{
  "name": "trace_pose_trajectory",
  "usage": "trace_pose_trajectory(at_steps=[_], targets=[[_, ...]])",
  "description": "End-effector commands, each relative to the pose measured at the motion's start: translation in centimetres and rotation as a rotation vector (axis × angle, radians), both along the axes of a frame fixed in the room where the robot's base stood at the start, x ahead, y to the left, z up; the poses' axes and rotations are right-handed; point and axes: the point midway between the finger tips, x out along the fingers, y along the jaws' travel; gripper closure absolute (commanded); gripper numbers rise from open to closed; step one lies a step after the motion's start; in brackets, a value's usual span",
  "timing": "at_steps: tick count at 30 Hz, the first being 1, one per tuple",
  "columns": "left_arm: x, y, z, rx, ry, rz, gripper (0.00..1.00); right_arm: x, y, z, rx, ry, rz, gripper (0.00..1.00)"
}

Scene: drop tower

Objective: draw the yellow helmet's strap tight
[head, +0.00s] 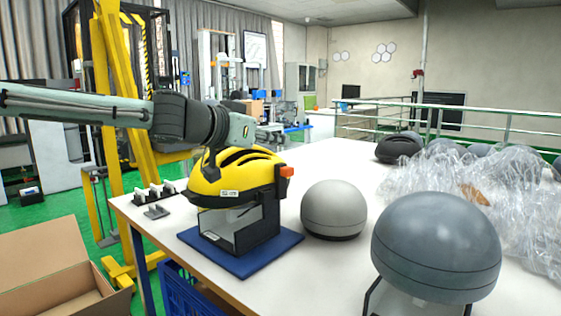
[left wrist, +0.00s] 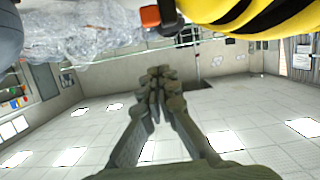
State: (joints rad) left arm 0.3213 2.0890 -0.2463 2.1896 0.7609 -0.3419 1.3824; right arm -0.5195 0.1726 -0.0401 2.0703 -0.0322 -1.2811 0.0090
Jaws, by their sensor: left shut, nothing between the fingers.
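The yellow helmet (head: 235,178) with black vents sits on a stand with a black side (head: 262,222), on a blue mat (head: 275,250). An orange block (head: 287,171) is at the helmet's right edge. In the left wrist view the helmet (left wrist: 280,12) and the orange block (left wrist: 150,17) are at the top edge. I cannot make out the strap. My left gripper (head: 264,136) is above the helmet and apart from it. Its fingers (left wrist: 158,76) are closed together and empty in the wrist view. My right gripper is not in view.
A light grey dome (head: 333,208) and a larger blue-grey dome (head: 435,245) stand right of the mat. Clear plastic wrap (head: 480,190) covers the table's right side. A small rack (head: 156,192) is at the left edge. A cardboard box (head: 50,262) and blue crate (head: 180,290) are lower.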

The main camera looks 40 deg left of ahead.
Motion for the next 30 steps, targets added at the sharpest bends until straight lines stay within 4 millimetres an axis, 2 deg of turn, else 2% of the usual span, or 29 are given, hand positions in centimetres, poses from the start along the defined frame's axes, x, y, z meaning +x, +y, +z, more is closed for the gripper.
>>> trace_pose_trajectory(at_steps=[3, 6, 9, 24, 26, 30], targets=[[1.1, -0.1, -1.2, -0.005, 0.003, 0.0, 1.0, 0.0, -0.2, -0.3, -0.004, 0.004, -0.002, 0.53], [1.0, -0.2, -2.7, -0.005, 0.0, -0.001, 1.0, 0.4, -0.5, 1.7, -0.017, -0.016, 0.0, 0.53], [0.9, -0.2, -3.6, -0.002, -0.001, 0.001, 1.0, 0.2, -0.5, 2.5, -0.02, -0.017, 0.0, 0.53], [0.9, -0.2, -4.4, -0.002, -0.001, 0.001, 1.0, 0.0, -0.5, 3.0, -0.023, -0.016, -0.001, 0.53], [0.8, -0.1, -5.0, -0.006, -0.002, 0.002, 1.0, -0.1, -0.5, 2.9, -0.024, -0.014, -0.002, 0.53], [0.8, -0.1, -6.9, -0.009, -0.004, 0.003, 1.0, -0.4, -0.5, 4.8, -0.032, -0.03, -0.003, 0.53]])
